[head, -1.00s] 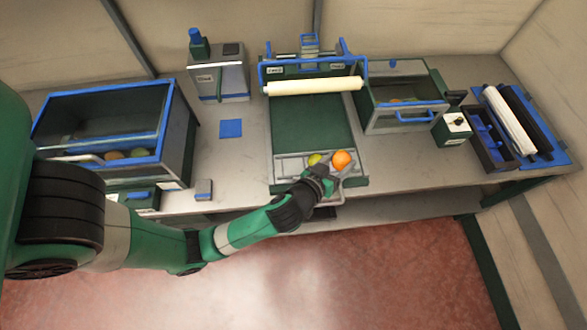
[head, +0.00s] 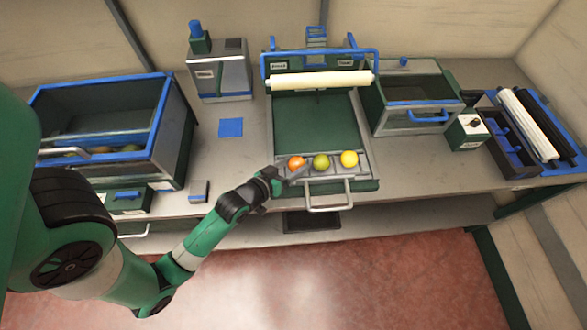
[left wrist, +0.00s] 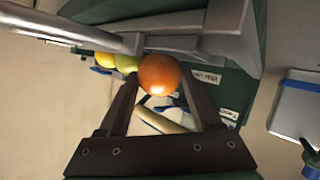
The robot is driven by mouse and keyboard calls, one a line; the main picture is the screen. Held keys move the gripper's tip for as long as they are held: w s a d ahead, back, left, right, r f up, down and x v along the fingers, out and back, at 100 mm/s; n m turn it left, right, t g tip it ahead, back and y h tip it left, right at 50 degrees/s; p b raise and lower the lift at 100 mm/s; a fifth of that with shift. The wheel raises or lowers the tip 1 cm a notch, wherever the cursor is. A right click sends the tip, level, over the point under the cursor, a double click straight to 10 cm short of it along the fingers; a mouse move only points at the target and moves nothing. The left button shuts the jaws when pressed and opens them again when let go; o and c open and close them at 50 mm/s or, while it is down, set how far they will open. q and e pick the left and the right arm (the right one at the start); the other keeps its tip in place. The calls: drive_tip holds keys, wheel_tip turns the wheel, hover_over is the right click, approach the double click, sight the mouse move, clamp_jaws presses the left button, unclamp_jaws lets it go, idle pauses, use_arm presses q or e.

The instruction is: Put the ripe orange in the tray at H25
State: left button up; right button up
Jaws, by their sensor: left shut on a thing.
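The ripe orange (head: 296,162) shows at the left end of a row on the grey tray (head: 362,172) with a front handle, next to a green fruit (head: 320,161) and a yellow fruit (head: 349,158). My left gripper (head: 286,174) reaches the orange from the front left and is shut on it. In the left wrist view the orange (left wrist: 158,74) sits between the two dark fingers. The green fruit (left wrist: 126,63) and yellow fruit (left wrist: 104,60) show just beyond it. Whether the orange touches the tray cannot be told. My right gripper is not in view. No label reading H25 is legible.
A green board with a white roller (head: 320,79) lies behind the tray. A blue-rimmed bin (head: 180,110) stands at the left and a drawer box (head: 415,92) at the right. A blue square (head: 230,127) lies on open counter. The floor in front is clear.

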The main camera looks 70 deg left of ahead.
use_arm(q)
drive_tip(key=shift+f, duration=0.45)
drive_tip(key=shift+f, duration=0.2)
drive_tip(key=o, duration=1.4)
drive_tip(key=shift+w, duration=0.1)
drive_tip(key=shift+f+b, duration=0.15)
drive_tip(key=shift+b, duration=0.25)
drive_tip(key=p+v, duration=0.3)
drive_tip(key=v, duration=0.9)
drive_tip(key=shift+a+f, duration=0.1)
drive_tip(key=shift+f, duration=0.05)
